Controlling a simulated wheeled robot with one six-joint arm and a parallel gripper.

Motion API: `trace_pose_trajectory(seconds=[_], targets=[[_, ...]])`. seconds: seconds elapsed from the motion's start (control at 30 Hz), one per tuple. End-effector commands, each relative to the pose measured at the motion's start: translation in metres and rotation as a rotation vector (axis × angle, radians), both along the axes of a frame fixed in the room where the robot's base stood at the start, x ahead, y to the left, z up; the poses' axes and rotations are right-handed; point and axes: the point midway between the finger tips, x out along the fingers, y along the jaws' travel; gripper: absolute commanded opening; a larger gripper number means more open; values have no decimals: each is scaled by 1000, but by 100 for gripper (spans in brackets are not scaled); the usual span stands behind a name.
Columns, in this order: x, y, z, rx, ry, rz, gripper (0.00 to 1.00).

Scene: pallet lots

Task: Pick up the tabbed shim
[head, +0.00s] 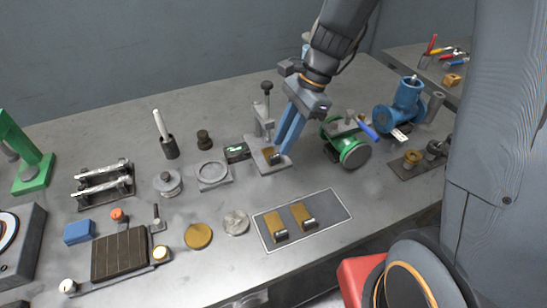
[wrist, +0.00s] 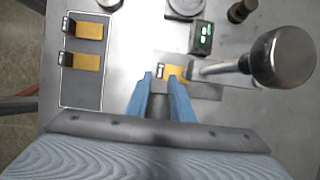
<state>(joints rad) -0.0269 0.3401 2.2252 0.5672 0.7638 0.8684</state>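One tabbed shim (head: 268,152), a small brass-yellow plate with a silver tab, lies on the grey base of the gauge stand (head: 262,120). It also shows in the wrist view (wrist: 175,71), partly hidden by a finger. My gripper (head: 282,150), with two blue fingers, points down at this shim. In the wrist view the fingers (wrist: 160,76) are apart, with the silver tab showing in the gap between their tips. I cannot tell whether they touch it. Two similar shims (head: 277,228) (head: 302,216) lie side by side on a grey mat (head: 329,208).
The gauge stand's round silver knob (wrist: 283,55) rises close to the right of my fingers. A small box with a green display (head: 237,152) and a grey ring block (head: 212,173) stand to the left. A green flanged valve (head: 352,152) stands to the right.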

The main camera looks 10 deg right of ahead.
Motion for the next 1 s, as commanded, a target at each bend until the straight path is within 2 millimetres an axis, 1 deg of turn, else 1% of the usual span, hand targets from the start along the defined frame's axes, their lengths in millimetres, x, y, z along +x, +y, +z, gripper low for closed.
trace_pose_trajectory(seconds=[0.1,0.2,0.3,0.57,0.6,0.67,0.7,1.0], targets=[[-4,10,-15,-1,6,2,21],[-5,14,-27,-1,4,2,21],[-5,17,-35,0,1,2,21],[-5,18,-38,-2,0,1,21],[-5,18,-38,-2,0,1,18],[-5,18,-38,-2,0,1,8],[-5,18,-38,-2,0,1,1],[-5,18,-37,-2,0,1,0]])
